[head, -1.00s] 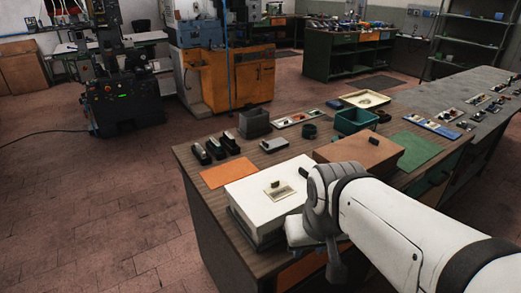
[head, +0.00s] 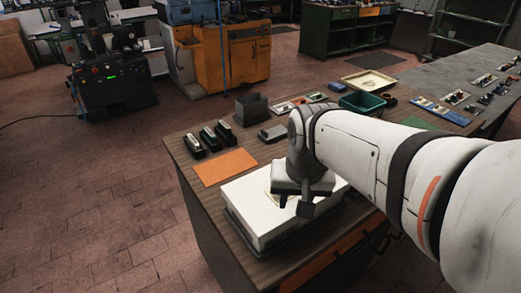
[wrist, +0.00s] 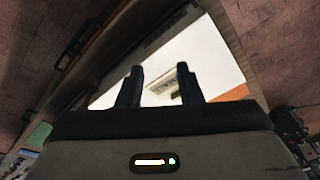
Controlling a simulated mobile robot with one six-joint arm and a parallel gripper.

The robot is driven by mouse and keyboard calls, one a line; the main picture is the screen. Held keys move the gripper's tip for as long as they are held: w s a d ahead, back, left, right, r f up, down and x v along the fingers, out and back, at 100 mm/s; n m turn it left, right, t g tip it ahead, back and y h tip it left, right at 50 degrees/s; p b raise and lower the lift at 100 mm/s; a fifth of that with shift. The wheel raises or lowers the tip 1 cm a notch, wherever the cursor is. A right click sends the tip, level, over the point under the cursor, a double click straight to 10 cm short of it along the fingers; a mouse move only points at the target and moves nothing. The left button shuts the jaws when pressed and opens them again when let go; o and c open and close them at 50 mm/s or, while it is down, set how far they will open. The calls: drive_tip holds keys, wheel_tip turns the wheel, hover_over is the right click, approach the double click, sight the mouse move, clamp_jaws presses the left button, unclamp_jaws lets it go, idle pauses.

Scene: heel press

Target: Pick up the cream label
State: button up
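The cream label (wrist: 164,86) lies on the white box top (wrist: 207,55), seen between my fingers in the wrist view. In the head view only a pale edge of the label (head: 270,198) shows beside my gripper (head: 294,203), which hides the rest. My gripper also shows in the wrist view (wrist: 160,86), with its two dark fingers apart and nothing held between them. It is above the white box (head: 262,222), pointing down. I cannot tell the exact height of the fingertips above the label.
An orange mat (head: 224,167) lies behind the box, with several dark stamp-like blocks (head: 208,139) beyond it. A grey bin (head: 252,110), a green bin (head: 362,102) and a cream tray (head: 369,82) stand farther back. The table's left edge is near the box.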

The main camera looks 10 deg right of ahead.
drive_tip(key=w+m, duration=0.3)
drive_tip(key=w, duration=0.1)
drive_tip(key=w+m+g, duration=0.1)
drive_tip(key=w+m, duration=0.2)
drive_tip(key=w, duration=0.2)
drive_tip(key=w+r+m+g, duration=0.1)
drive_tip(key=w+m, duration=0.3)
drive_tip(key=shift+w+a, duration=0.15)
drive_tip(key=shift+a, duration=0.25)
drive_tip(key=shift+m, duration=0.4)
wheel_tip(320, 180, down, 8)
drive_tip(key=shift+d+p, duration=0.15)
drive_tip(key=shift+p, duration=0.2)
clamp_jaws()
